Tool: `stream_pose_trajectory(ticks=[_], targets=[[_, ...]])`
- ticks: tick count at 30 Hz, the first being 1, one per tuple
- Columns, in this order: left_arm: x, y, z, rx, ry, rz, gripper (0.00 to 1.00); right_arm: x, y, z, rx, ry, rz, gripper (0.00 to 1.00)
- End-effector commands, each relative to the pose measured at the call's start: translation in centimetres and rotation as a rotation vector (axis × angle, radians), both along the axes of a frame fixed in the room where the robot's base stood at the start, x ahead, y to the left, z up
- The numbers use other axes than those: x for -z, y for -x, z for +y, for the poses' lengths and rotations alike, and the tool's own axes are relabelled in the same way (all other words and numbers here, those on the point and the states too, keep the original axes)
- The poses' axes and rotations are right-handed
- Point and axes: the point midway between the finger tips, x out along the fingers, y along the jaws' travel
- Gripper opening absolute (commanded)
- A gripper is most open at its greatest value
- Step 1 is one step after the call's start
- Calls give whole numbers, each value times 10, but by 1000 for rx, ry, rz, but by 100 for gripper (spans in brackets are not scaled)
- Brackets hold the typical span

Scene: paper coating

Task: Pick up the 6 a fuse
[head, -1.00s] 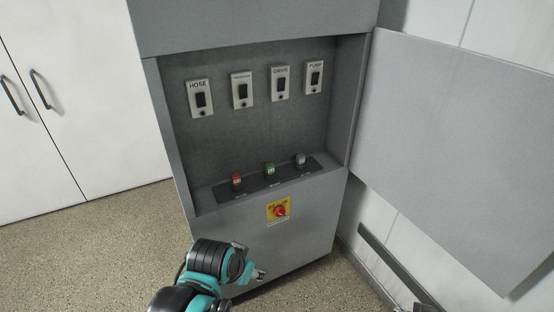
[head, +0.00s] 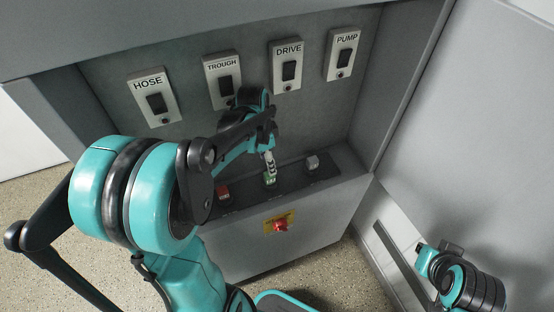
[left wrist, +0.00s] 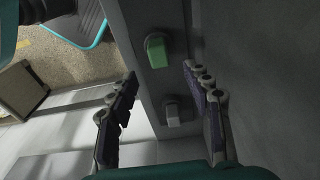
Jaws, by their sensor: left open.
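Three fuses stand in a row on the dark strip of the cabinet ledge: a red fuse (head: 223,192), a green fuse (head: 270,180) and a grey fuse (head: 312,162). I cannot read their ratings, so I cannot tell which is the 6 A one. My left gripper (head: 268,160) is just above the green fuse. In the left wrist view my left gripper (left wrist: 160,72) is open and empty.
HOSE (head: 155,98), TROUGH (head: 224,82), DRIVE (head: 287,66) and PUMP (head: 343,54) switch panels line the cabinet's back wall. A red knob on a yellow plate (head: 280,225) is on the front below the ledge. The open cabinet door (head: 480,110) stands at the right.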

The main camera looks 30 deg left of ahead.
Motion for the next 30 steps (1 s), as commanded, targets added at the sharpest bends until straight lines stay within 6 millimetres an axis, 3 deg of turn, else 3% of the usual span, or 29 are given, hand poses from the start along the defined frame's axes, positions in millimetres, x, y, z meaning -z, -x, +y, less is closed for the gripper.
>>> stream_pose_trajectory(ticks=[11,18,26,30], targets=[[39,-3,-1,2,1,2,50,17,0,0,0,0,0,0],[75,-6,-1,2,1,2,50,35,0,0,0,0,0,0],[77,-6,-2,1,1,2,50,34,0,0,0,0,0,0],[77,-6,-2,1,1,2,13,34,0,0,0,0,0,0]])
